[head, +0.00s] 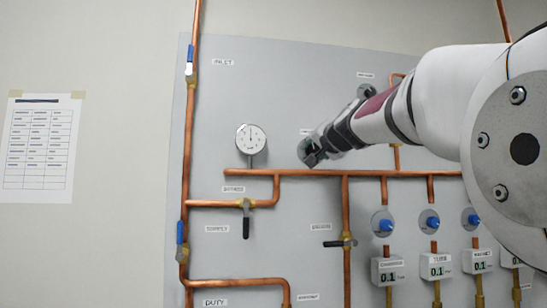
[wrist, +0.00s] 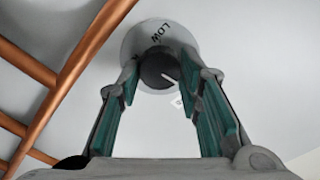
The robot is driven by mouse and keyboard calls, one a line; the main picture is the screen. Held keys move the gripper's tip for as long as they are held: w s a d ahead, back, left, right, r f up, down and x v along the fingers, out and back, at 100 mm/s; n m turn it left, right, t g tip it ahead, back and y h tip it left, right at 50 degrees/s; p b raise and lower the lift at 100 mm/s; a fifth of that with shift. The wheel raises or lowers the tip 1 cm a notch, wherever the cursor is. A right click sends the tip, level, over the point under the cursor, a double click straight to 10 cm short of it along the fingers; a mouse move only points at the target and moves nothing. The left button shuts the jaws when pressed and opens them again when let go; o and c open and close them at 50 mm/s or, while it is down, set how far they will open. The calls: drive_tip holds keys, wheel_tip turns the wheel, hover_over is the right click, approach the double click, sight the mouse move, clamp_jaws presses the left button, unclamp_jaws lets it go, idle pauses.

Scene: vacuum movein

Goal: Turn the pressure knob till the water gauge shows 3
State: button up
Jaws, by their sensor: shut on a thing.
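A dark round knob (wrist: 157,66) with a white pointer line sits on a pale round plate (wrist: 137,40) marked LOW in the wrist view. My gripper (wrist: 167,84) is shut on it, one teal-padded finger on each side. In the head view my gripper (head: 311,155) reaches to the panel right of the gauge, and the knob is mostly hidden behind it. The round white gauge (head: 251,139) stands above the horizontal copper pipe. Its red needle points about straight up; its numbers are too small to read.
Copper pipes (head: 290,173) run over the grey panel (head: 220,110). Black-handled valves (head: 246,222) and blue-handled valves (head: 180,233) sit on them. Blue knobs (head: 383,225) and small digital displays (head: 388,271) stand at lower right. A paper sheet (head: 40,147) hangs at left.

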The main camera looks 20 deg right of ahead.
drive_tip(key=shift+n, duration=0.3)
drive_tip(key=o, duration=1.2)
drive_tip(key=shift+c, duration=0.2)
drive_tip(key=v, duration=1.2)
